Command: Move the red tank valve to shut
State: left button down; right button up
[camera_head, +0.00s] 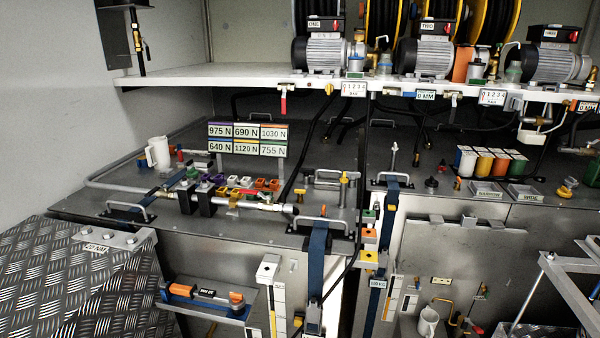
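A small valve with a red lever (283,102) hangs under the front edge of the white shelf, left of centre. Its lever points roughly straight down. No label on it can be read, so I cannot tell for sure that it is the red tank valve. Steel tanks (215,255) with blue straps (317,252) stand below the shelf. Neither of my grippers shows in this view.
Pumps (322,52) and hose reels stand on the shelf (210,76). Force labels (247,138), coloured blocks and a pipe (120,187) are on the tank top. A tread-plate box (60,275) fills the lower left; a metal frame (570,285) stands lower right.

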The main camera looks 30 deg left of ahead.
aim_at(241, 190)
jog(key=u, duration=0.15)
jog(key=i, duration=1.2)
jog(key=u, duration=0.4)
